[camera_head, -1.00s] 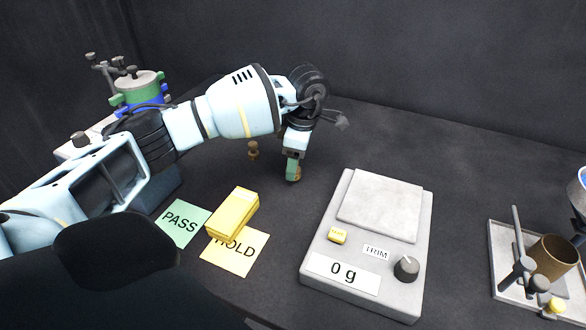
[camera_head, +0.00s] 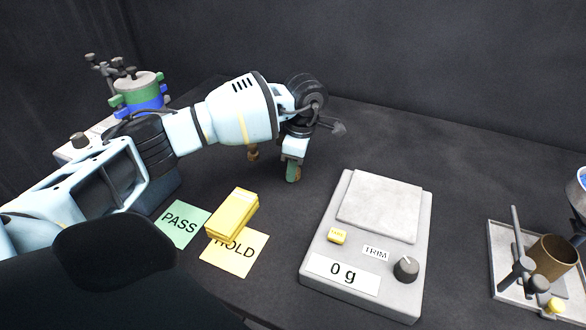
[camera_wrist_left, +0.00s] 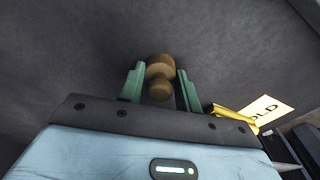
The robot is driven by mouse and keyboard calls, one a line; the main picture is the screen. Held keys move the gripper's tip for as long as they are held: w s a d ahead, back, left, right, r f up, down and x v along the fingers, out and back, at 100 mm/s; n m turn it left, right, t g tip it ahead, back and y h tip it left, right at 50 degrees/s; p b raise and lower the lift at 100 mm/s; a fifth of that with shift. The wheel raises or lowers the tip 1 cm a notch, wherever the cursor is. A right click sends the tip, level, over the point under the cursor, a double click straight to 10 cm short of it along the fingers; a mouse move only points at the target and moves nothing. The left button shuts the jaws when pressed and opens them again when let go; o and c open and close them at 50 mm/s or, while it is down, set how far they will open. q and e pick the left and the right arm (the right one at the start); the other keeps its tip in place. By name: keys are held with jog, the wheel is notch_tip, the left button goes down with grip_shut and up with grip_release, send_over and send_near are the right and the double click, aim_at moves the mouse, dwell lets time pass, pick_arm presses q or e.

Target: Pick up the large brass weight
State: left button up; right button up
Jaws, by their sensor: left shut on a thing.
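My left gripper (camera_head: 292,172) points down at the dark table, left of the scale. It is shut on a brass weight (camera_wrist_left: 160,66), which stands between the green fingertips in the left wrist view (camera_wrist_left: 160,82). Its round knob faces the camera. In the head view that weight is mostly hidden by the fingers, and I cannot tell whether it touches the table. Another brass weight (camera_head: 253,154) is on the table to the left, partly covered by my arm.
The grey scale (camera_head: 340,232) reads 0 g and its pan is empty. A yellow block (camera_head: 232,213) lies over the HOLD card (camera_head: 238,262), near the green PASS card (camera_head: 178,222). A stacked green and blue container (camera_head: 140,92) stands back left. A tray with a brown cup (camera_head: 553,258) is at right.

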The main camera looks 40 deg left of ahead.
pick_arm(q)
jog(key=shift+r, duration=0.15)
jog(key=shift+r, duration=0.7)
jog(key=shift+s+d+r, duration=0.15)
jog(key=shift+r, duration=0.8)
jog(key=s+d, duration=0.3)
jog(key=s, duration=0.1)
jog(key=s+d+r, duration=0.1)
jog(key=s+d, duration=0.2)
jog(key=s, duration=0.1)
jog(key=s+d, duration=0.3)
jog(key=s, duration=0.1)
jog(key=shift+s+d+r+b, duration=0.15)
jog(key=shift+s+r+b, duration=0.05)
jog(key=shift+s+b, duration=0.1)
